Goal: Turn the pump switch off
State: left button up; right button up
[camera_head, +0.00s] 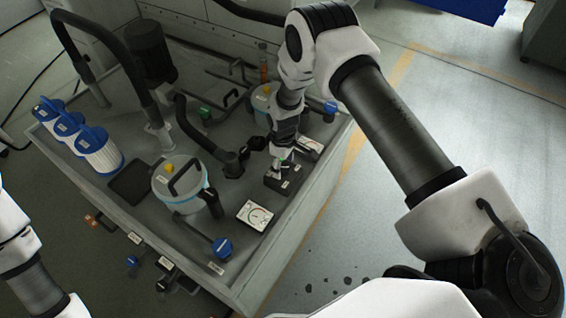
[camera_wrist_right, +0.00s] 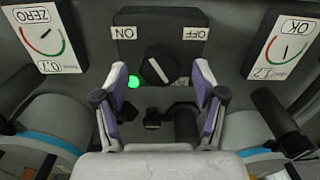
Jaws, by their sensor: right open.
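The pump switch is a black rotary knob (camera_wrist_right: 158,65) with a white pointer line, on a dark switch box (camera_wrist_right: 185,18). The box also shows in the head view (camera_head: 284,181). In the wrist view its ON label (camera_wrist_right: 124,33) is on the left and its OFF label (camera_wrist_right: 190,34) on the right, both upside down. The pointer lies diagonally. A green lamp (camera_wrist_right: 134,82) glows beside the knob. My right gripper (camera_wrist_right: 160,86) is open and empty, its two fingers apart on either side of the knob in the picture. Contact cannot be told. My left gripper is out of view.
A gauge marked ZERO (camera_wrist_right: 40,38) and one marked OK (camera_wrist_right: 287,45) flank the box. In the head view, a lidded canister (camera_head: 178,187), a blue knob (camera_head: 222,247) and blue-capped filters (camera_head: 98,150) stand on the grey bench. Pipes rise behind. Open floor lies right of the bench.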

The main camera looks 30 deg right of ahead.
jog(key=shift+w+f, duration=0.1)
jog(key=shift+f, duration=0.25)
jog(key=shift+r, duration=0.1)
jog(key=c, duration=1.1)
jog(key=shift+c, duration=0.2)
